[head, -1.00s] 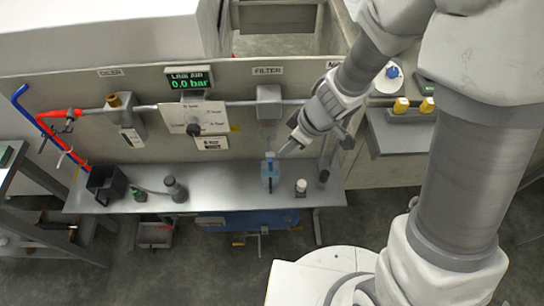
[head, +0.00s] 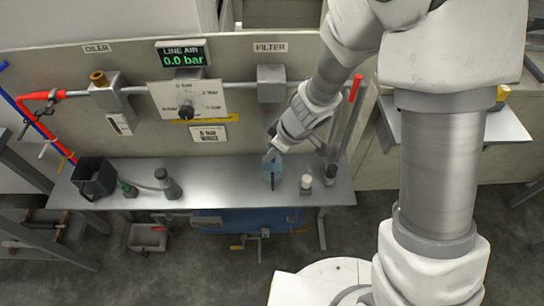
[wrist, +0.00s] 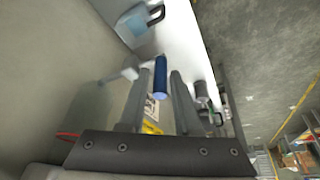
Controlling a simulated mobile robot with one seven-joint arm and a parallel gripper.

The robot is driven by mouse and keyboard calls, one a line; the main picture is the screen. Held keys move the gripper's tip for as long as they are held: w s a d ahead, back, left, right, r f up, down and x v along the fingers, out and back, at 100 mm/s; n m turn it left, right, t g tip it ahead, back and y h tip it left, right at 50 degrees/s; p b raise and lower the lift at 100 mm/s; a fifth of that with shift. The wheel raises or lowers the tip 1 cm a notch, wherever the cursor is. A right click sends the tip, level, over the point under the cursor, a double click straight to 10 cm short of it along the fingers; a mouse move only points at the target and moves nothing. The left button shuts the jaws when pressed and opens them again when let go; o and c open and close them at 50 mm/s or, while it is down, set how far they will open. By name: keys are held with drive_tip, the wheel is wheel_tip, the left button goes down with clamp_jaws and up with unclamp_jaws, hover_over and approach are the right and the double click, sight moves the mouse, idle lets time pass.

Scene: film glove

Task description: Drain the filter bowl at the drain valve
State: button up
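The grey filter head (head: 271,82) is on the pipe below the FILTER label. I cannot make out a bowl or drain valve clearly under it. A light blue jug (head: 272,165) with a dark handle stands on the shelf below; it also shows in the wrist view (wrist: 134,24). My gripper (head: 270,157) is just above the jug in the head view, below and in front of the filter head. In the wrist view my two fingers (wrist: 164,70) are apart with a blue cylinder (wrist: 161,78) between them. I cannot tell whether they touch it.
The line air display (head: 183,53) reads 0.0 bar. A white-topped item (head: 305,184) and a dark item (head: 330,175) stand right of the jug. A black box (head: 93,178) and a grey bottle (head: 168,185) are at left. A red-tipped rod (head: 355,88) rises at right.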

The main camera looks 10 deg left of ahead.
drive_tip(key=shift+a+f, duration=0.1)
drive_tip(key=shift+f, duration=0.2)
clamp_jaws()
